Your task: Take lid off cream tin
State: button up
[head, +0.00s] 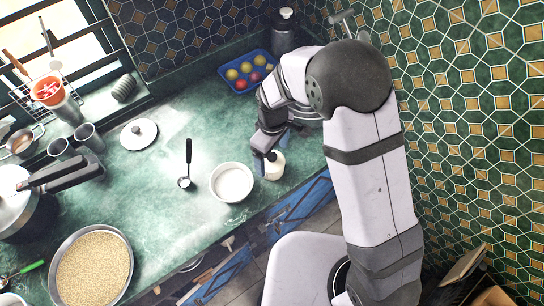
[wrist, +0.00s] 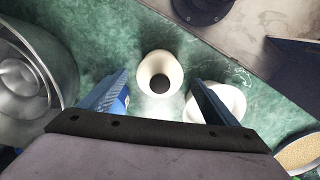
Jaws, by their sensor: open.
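The cream tin (head: 273,166) stands upright on the green counter, near its front edge, just right of a white bowl. In the wrist view the tin (wrist: 149,66) is seen from above, with a dark round knob (wrist: 160,83) at the middle of its top; a lid appears to be on it. My gripper (head: 267,153) is over the tin in the head view and hides part of it. In the wrist view my gripper (wrist: 158,78) is open, with one finger on each side of the tin and visible gaps to it. Nothing is held.
The white bowl (head: 231,182) is close beside the tin, partly behind the right finger in the wrist view. A large metal pot (wrist: 35,70) stands on the other side. A ladle (head: 187,165), a white lid (head: 138,134) and a pan of grain (head: 95,268) lie further left.

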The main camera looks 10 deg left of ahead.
aim_at(272, 156)
jog(key=shift+f, duration=0.45)
jog(key=c, duration=1.1)
jog(key=shift+r, duration=0.15)
notch_tip(272, 156, up, 10)
jog(key=b, duration=0.3)
